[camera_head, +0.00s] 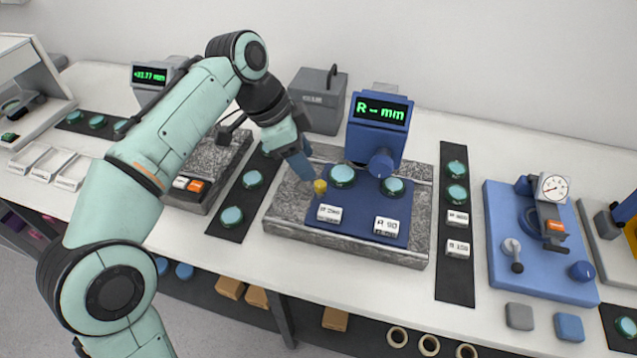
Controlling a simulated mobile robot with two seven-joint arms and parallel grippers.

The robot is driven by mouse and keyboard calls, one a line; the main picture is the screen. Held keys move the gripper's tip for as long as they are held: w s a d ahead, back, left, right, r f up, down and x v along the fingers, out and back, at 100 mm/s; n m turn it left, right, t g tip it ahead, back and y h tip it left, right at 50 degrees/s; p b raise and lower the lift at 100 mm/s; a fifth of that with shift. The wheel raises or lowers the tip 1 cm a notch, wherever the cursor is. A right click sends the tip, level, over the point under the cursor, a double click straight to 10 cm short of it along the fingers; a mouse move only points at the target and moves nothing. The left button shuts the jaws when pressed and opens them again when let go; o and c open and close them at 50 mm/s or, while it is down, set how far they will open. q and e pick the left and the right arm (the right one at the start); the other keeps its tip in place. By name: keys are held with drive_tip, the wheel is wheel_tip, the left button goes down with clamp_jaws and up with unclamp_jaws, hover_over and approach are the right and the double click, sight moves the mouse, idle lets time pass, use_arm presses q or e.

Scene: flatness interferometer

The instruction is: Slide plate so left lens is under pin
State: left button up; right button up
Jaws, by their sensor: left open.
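The dark blue plate (360,210) lies on the grey granite block (275,218). It bears a left teal lens (342,176), a right teal lens (392,187) and two white label blocks. A yellow knob (320,187) stands at its left edge. The blue gauge head (375,138), reading "R - mm", stands behind the plate. Its round blue nose (381,164) is above the right lens's side of the plate; the pin itself is hidden. My left gripper (303,171) is open, pointing down just behind and left of the yellow knob. My right gripper is out of view.
Dark mats with teal lenses lie left (238,205) and right (456,220) of the granite block. A grey box (318,100) stands behind it. A blue base with a dial gauge (552,187) is at the right. Bare white table (400,285) lies in front.

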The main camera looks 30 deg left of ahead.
sight(321, 184)
use_arm(q)
drive_tip(key=b+x, duration=0.2)
drive_tip(key=x, duration=0.5)
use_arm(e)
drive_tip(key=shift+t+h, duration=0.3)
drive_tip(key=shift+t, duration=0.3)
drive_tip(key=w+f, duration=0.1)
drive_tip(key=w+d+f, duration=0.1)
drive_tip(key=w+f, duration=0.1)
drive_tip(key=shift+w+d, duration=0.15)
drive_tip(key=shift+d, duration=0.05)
use_arm(q)
clamp_jaws()
